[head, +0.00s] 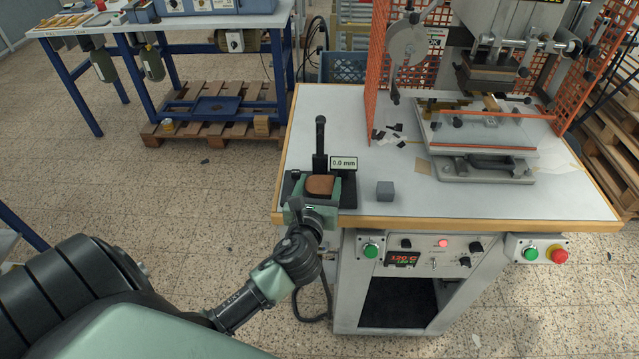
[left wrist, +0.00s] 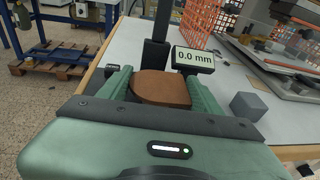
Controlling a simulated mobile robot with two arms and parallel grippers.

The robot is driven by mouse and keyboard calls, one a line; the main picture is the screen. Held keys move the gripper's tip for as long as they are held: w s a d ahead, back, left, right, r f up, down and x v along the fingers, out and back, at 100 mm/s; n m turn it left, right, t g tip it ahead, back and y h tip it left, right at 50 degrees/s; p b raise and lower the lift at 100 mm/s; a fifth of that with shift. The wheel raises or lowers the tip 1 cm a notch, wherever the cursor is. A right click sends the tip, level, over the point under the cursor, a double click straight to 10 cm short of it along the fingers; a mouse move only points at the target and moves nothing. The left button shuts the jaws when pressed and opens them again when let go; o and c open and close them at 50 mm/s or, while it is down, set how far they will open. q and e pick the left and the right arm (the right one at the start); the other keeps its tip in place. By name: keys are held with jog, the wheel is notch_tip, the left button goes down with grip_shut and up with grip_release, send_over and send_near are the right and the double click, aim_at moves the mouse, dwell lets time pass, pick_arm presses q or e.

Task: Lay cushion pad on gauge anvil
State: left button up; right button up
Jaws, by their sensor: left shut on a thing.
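The cushion pad is a brown, rounded piece (head: 320,184); it also shows in the left wrist view (left wrist: 162,89), between the two green fingers. My left gripper (head: 319,188) is shut on the pad at the front edge of the white table. It is right in front of the thickness gauge, whose black post (head: 320,140) rises behind the pad. The gauge display (head: 343,163) reads 0.0 mm, also in the left wrist view (left wrist: 195,58). The anvil is hidden behind the gripper and pad, so I cannot tell whether the pad touches it. My right gripper is not in view.
A small grey block (head: 385,190) stands on the table (head: 440,205) right of the gauge. The stamping press bed (head: 480,140) is further right, beside an orange mesh guard (head: 377,60). Dark scraps (head: 388,135) lie near the guard. The front right tabletop is clear.

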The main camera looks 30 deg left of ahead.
pick_arm(q)
jog(key=o, duration=1.4)
